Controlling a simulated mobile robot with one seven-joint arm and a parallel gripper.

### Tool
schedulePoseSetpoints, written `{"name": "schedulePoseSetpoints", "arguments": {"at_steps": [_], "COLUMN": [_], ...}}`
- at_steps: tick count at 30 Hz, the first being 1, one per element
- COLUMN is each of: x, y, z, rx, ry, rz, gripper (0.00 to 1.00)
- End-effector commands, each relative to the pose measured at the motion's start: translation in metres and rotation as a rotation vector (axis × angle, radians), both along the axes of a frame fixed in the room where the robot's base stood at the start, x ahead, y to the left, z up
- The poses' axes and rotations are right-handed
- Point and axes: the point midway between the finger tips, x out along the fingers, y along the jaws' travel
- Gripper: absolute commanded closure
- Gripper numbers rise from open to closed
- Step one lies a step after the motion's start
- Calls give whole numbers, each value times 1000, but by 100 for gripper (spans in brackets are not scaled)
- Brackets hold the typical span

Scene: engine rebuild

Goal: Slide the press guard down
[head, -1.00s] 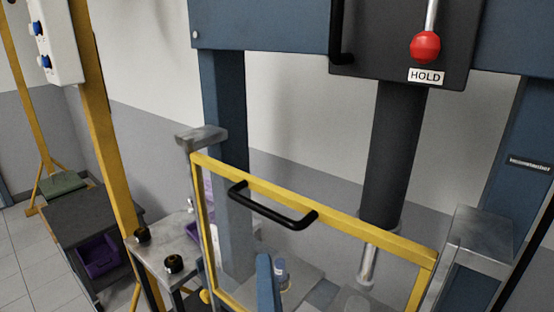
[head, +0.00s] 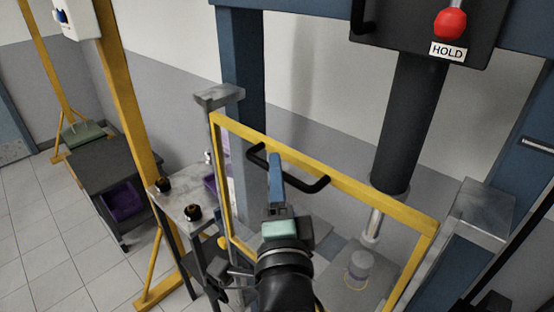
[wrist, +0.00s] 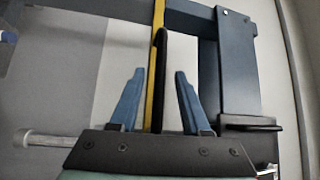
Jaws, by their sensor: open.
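The press guard (head: 372,195) is a clear panel in a yellow frame, standing in front of the press opening. A black bar handle (head: 317,187) is fixed to its upper rail. My gripper (head: 274,160) is in front of the handle, its blue fingers pointing up and overlapping it in the head view. In the wrist view my gripper (wrist: 159,72) is open, with the dark handle (wrist: 161,75) and the yellow rail seen edge-on between the two fingers. The fingers stand apart from the handle on both sides. My arm hides part of the panel.
The dark press ram (head: 412,115) hangs behind the guard. A red-knobbed lever (head: 450,22) sits above the HOLD label (head: 448,51). Metal posts flank the guard. A small table with black knobs (head: 193,212) and a cart with a purple bin (head: 122,200) stand left.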

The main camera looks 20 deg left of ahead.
Motion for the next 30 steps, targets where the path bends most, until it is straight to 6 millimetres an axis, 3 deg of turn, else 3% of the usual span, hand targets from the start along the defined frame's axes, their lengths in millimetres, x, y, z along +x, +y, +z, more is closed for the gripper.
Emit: {"name": "schedulePoseSetpoints", "arguments": {"at_steps": [6,15,23,30], "x": [14,16,15,15], "y": [7,8,7,7], "z": [3,2,2,2], "rx": [0,-1,-1,-1], "ry": [0,0,0,0], "rz": [0,0,0,0], "gripper": [53,53,98,100]}}
